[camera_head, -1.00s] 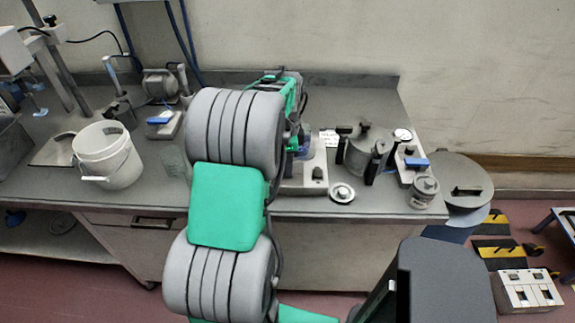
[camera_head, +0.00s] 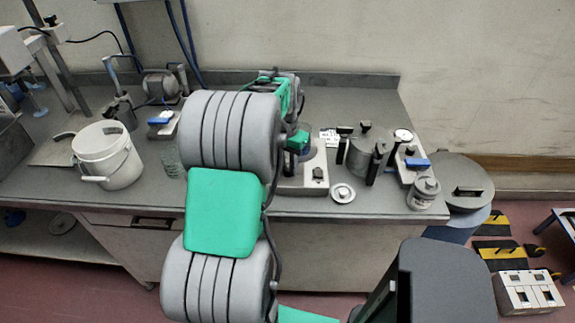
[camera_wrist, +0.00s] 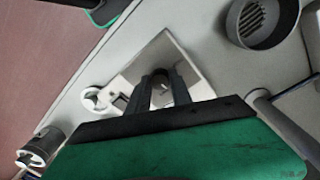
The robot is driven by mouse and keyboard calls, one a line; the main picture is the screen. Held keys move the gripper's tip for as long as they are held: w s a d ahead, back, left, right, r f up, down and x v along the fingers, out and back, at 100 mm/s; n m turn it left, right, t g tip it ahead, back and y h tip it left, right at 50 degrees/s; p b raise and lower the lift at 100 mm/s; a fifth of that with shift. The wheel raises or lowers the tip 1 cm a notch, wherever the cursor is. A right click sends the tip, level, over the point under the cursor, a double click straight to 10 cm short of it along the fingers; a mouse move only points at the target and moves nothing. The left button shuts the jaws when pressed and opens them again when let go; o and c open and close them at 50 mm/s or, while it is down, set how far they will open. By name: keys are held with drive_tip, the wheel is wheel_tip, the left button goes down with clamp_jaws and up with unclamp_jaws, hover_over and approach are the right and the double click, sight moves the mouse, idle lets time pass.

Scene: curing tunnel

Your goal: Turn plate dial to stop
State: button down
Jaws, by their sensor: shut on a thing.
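The plate (camera_wrist: 184,56) is a pale square-topped unit, tilted in the wrist view. Its dial (camera_wrist: 161,76) is a dark round knob between my fingers. My gripper (camera_wrist: 158,88) is shut on the dial, with one finger on each side of it. A small dark square part (camera_wrist: 121,102) sits beside it on the plate. In the head view the front of the plate (camera_head: 292,186) shows beside my arm, with a dark switch-like part (camera_head: 318,174). Dial markings cannot be read.
A white disc (camera_head: 342,193) lies close to the plate's right front. A metal pot (camera_head: 366,154), a small canister (camera_head: 423,193) and a blue-topped device (camera_head: 416,163) stand further right. A white bucket (camera_head: 106,155) and a clear beaker (camera_head: 172,161) stand left. The bench's front edge is near.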

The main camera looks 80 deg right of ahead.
drive_tip(key=n, duration=0.4)
drive_tip(key=shift+n, duration=0.3)
drive_tip(key=n, duration=0.3)
drive_tip(key=shift+a+n, duration=0.1)
drive_tip(key=shift+n, duration=0.3)
drive_tip(key=n, duration=0.4)
drive_tip(key=shift+s+h, duration=0.1)
drive_tip(key=shift+h, duration=0.2)
drive_tip(key=shift+n, duration=2.2)
drive_tip(key=c, duration=1.1)
unclamp_jaws()
drive_tip(key=shift+c, duration=0.2)
